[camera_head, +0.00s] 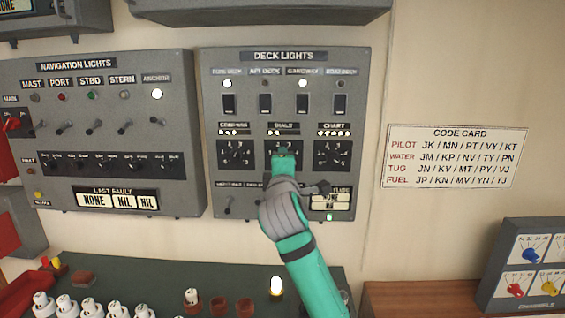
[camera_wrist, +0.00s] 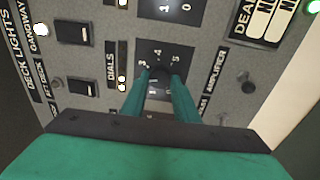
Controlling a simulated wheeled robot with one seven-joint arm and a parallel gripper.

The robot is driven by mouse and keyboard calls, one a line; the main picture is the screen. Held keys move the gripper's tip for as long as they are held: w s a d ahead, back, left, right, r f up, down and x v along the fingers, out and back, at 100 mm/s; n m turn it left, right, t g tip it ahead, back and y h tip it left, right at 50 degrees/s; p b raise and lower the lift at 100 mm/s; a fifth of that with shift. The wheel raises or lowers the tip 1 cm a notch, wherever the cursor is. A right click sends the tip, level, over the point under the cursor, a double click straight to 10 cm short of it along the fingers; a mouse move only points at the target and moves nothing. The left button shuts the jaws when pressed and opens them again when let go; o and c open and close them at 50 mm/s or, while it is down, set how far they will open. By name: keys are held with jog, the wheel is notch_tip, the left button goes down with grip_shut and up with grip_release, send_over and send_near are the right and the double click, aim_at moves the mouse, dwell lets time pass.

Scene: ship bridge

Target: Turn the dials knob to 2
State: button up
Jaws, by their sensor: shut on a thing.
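The dials knob (camera_wrist: 158,74) sits on a black square plate below the DIALS label (camera_head: 283,126) on the grey deck lights panel (camera_head: 378,110). In the wrist view it is a dark knob between my two green fingers, with the figures 3, 4 and 5 showing around it. My gripper (camera_head: 283,153) covers most of the knob in the head view. In the wrist view my gripper (camera_wrist: 159,80) is shut on the knob from both sides. The knob's pointer and the figure 2 are hard to make out, so I cannot tell its setting.
The compass knob (camera_head: 236,156) and the chart knob (camera_head: 333,156) stand close on either side. Deck light switches (camera_head: 265,103) are above and small toggles (camera_head: 229,204) below. A navigation lights panel (camera_head: 110,180) is at left. The wall around the code card (camera_head: 455,156) is clear.

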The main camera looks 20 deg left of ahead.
jog(key=shift+f+n, duration=0.1)
jog(key=shift+n, duration=1.1)
jog(key=o, duration=1.1)
jog(key=shift+c, duration=0.2)
jog(key=v, duration=1)
jog(key=shift+s+d, duration=0.2)
jog(key=shift+s, duration=0.15)
